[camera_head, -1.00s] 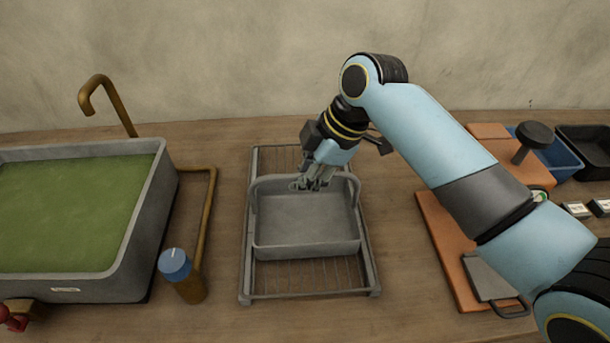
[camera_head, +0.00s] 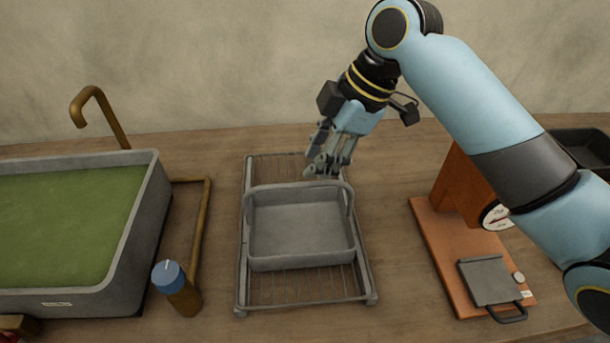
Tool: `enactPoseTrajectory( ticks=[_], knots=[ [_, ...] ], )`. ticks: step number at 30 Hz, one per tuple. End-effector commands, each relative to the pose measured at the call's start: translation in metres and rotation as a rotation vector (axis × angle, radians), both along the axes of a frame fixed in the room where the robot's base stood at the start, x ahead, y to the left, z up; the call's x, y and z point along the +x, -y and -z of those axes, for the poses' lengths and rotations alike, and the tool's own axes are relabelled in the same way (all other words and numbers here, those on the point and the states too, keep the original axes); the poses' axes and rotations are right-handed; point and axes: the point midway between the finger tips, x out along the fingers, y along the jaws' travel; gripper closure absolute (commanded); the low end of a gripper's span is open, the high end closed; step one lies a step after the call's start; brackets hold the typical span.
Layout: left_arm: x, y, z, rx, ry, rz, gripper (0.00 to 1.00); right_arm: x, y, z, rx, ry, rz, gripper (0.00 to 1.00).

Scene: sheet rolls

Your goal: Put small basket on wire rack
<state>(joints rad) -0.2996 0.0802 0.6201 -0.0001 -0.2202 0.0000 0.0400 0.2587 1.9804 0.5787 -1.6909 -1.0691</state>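The small basket (camera_head: 300,228) is a grey open box with a raised handle. It sits upright on the wire rack (camera_head: 305,290), whose bars show in front of and behind it. My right gripper (camera_head: 318,168) is above the back of the basket, near its handle. Its fingers appear apart with nothing between them, and it looks clear of the basket. My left gripper is not in view.
A grey tub of green liquid (camera_head: 65,225) stands at left with a brown tap (camera_head: 95,105). An orange-brown scale-like device (camera_head: 455,240) is at right. A dark tray (camera_head: 585,150) is at the far right.

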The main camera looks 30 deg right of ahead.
Motion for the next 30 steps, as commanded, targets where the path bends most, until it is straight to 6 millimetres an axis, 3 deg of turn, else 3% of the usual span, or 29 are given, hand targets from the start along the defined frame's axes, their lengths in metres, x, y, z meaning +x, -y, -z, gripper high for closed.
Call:
enactPoseTrajectory(
  ticks=[3, 9, 30],
  knots=[
    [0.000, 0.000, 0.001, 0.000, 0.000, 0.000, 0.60, -0.005, 0.007, -0.019, -0.003, 0.002, -0.001, 0.71],
    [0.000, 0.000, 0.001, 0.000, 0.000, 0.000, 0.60, -0.010, 0.012, -0.033, 0.000, -0.001, -0.001, 0.71],
    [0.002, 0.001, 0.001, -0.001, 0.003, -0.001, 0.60, -0.010, 0.011, -0.034, 0.001, -0.002, 0.000, 0.71]
  ],
)
